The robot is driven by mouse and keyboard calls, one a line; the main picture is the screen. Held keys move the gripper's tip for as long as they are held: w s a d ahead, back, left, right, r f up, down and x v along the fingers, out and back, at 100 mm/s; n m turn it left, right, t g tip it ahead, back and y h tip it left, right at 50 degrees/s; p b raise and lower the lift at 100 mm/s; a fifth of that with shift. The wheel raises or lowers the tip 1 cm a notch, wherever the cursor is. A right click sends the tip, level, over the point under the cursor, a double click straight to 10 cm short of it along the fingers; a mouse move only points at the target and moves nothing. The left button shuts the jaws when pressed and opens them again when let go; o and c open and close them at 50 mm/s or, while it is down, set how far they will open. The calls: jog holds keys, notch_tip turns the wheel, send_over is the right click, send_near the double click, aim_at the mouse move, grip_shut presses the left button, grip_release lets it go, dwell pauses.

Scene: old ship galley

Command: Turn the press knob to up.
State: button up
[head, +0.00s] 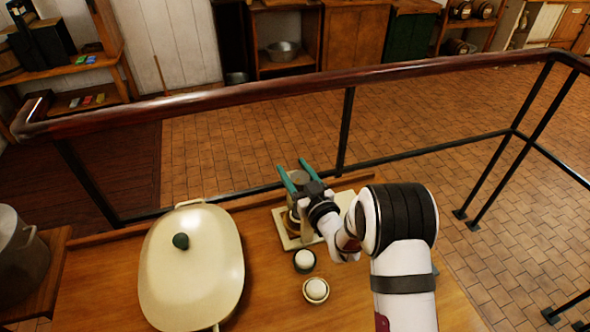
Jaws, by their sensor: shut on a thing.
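The jaws are shut on a part of the press, apparently the knob. The knob is hidden behind my gripper, so I cannot tell which way it points.
A large cream lidded pan (190,265) stands left of the press. A dark cup (304,267) and a pale cup (316,297), each with a white round thing in it, stand in front of it. A railing (240,97) runs behind the counter. A grey pot (20,250) stands far left.

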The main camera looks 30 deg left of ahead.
jog(key=n+g+y, duration=0.1)
jog(key=g, duration=0.1)
jog(key=n+g+y, duration=0.1)
jog(key=n+g, duration=0.1)
jog(key=shift+s+a, duration=0.15)
jog(key=shift+s, duration=0.15)
jog(key=n+g+y, duration=0.1)
jog(key=g, duration=0.1)
jog(key=s+n+g, duration=0.1)
jog(key=n+g, duration=0.1)
jog(key=g, duration=0.1)
jog(key=shift+a+n+y, duration=0.15)
jog(key=shift+n+y, duration=0.15)
jog(key=shift+y, duration=0.1)
jog(key=n+g, duration=0.1)
jog(key=g, duration=0.1)
jog(key=s+n+g, duration=0.1)
jog(key=n+g, duration=0.1)
jog(key=g, duration=0.1)
jog(key=n+g+h, duration=0.1)
jog(key=n+g, duration=0.1)
jog(key=g, duration=0.1)
jog(key=shift+s, duration=0.25)
jog(key=shift+s+n+g, duration=0.1)
jog(key=shift+n+g, duration=0.2)
jog(key=shift+g, duration=0.2)
jog(key=o, duration=1.4)
jog(key=v, duration=0.7)
jog(key=shift+d+r, duration=0.1)
jog(key=shift+d, duration=0.2)
